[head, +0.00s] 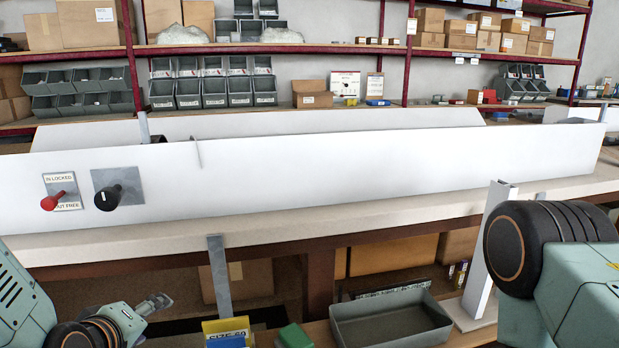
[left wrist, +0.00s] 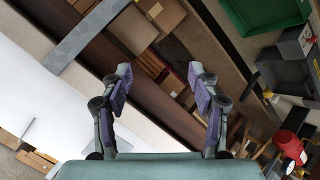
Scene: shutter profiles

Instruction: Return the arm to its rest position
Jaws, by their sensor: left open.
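My left gripper (head: 152,306) is at the lower left of the head view, below the front edge of the bench and apart from it. In the left wrist view its two fingers (left wrist: 160,82) stand spread with nothing between them. My right arm (head: 565,270) fills the lower right of the head view. Its gripper is out of view. A long white profile (head: 370,160) stands along the bench, with a red-knobbed lever (head: 54,201) and a black knob (head: 108,198) at its left end.
A grey upright bar (head: 219,275) stands at the bench front, right of my left gripper. Below are a yellow size card (head: 226,333), a green block (head: 294,336) and a grey bin (head: 390,322). A white post (head: 483,255) stands near my right arm. Shelves with bins are behind.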

